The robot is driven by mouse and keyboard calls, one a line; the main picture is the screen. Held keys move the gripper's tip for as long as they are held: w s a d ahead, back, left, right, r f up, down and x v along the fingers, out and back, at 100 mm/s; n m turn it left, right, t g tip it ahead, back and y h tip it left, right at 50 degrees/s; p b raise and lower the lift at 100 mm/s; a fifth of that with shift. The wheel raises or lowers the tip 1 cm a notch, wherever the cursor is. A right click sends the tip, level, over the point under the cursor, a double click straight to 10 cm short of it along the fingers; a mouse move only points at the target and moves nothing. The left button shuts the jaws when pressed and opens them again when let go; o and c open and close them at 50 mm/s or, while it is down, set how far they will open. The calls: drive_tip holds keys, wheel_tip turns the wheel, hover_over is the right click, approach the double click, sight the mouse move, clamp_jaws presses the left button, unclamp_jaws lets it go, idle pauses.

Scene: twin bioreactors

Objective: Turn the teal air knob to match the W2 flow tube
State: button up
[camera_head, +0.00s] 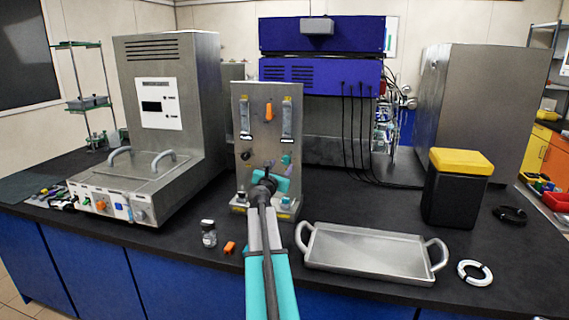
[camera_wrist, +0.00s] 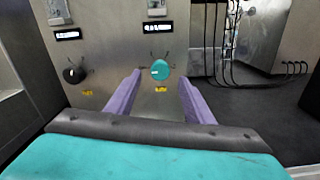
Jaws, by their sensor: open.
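The teal air knob (camera_wrist: 160,70) is on the upright metal panel (camera_wrist: 112,55), with a white mark on its face and a yellow label below it. It also shows in the head view (camera_head: 286,159), on the panel's right side. My gripper (camera_wrist: 160,78) is open, its two purple fingers to the left and right of the knob in the wrist view; I cannot tell how far short of it the tips stop. Two flow tubes (camera_head: 288,120) (camera_head: 245,122) stand above the knobs; their readings are too small to read, and which is W2 is unclear.
A black knob (camera_wrist: 73,74) is on the panel left of the teal one. An orange part (camera_head: 268,111) sits between the tubes. On the bench are a metal tray (camera_head: 368,236), a small jar (camera_head: 208,234), an orange block (camera_head: 229,247) and a yellow-lidded black box (camera_head: 456,195). Black cables (camera_wrist: 228,55) hang at right.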

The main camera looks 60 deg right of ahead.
sight(285, 161)
drive_tip(key=shift+p+x, duration=0.3)
drive_tip(key=shift+x, duration=2.1)
drive_tip(key=c, duration=1)
drive_tip(key=shift+c, duration=0.2)
